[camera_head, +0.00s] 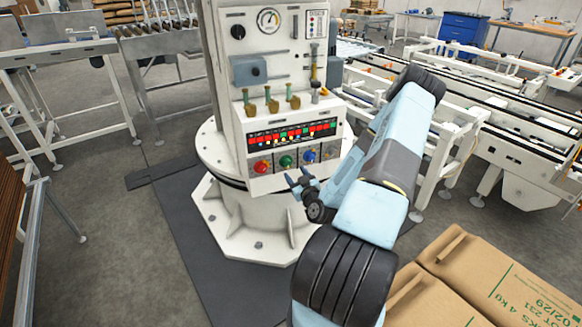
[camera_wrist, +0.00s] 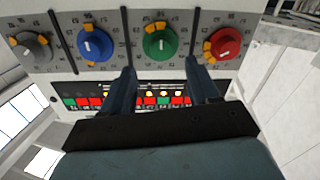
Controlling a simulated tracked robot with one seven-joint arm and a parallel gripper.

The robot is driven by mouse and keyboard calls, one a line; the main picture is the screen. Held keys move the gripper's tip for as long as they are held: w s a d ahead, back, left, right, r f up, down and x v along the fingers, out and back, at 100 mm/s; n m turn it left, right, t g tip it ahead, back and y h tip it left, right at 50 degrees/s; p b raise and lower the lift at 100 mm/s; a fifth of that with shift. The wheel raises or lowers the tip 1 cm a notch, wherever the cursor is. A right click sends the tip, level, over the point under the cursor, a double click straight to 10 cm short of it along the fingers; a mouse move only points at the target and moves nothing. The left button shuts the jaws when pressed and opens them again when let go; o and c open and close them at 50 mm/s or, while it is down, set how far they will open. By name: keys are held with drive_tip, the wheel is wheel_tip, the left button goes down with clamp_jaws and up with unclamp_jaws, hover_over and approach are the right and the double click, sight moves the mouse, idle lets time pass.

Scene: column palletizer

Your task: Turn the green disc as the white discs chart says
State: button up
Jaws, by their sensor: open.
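The green disc (camera_head: 286,161) is a round knob in the row of discs on the white column's lower panel. In the wrist view, which looks upside down, the green disc (camera_wrist: 159,46) has a short white pointer line, a ring of small marks and orange tabs at its edge. My gripper (camera_head: 299,178) is open and empty, just in front of and below the green disc. Its two fingers (camera_wrist: 160,72) point at the panel on either side of the disc, apart from it. I cannot tell for sure which marking is the white discs chart; its details are too small.
A red disc (camera_head: 261,167), a blue disc (camera_head: 309,157) and a grey disc (camera_head: 330,151) share the row. Above them is a strip of red and green squares (camera_head: 292,134) with small lights. Several brass levers (camera_head: 271,101) stick out higher up. Cardboard boxes (camera_head: 493,284) lie at front right.

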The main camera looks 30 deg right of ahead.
sight(288, 164)
drive_tip(key=w, duration=0.4)
drive_tip(key=w+d, duration=0.1)
drive_tip(key=w, duration=0.1)
drive_tip(key=shift+w, duration=0.2)
drive_tip(key=c, duration=1)
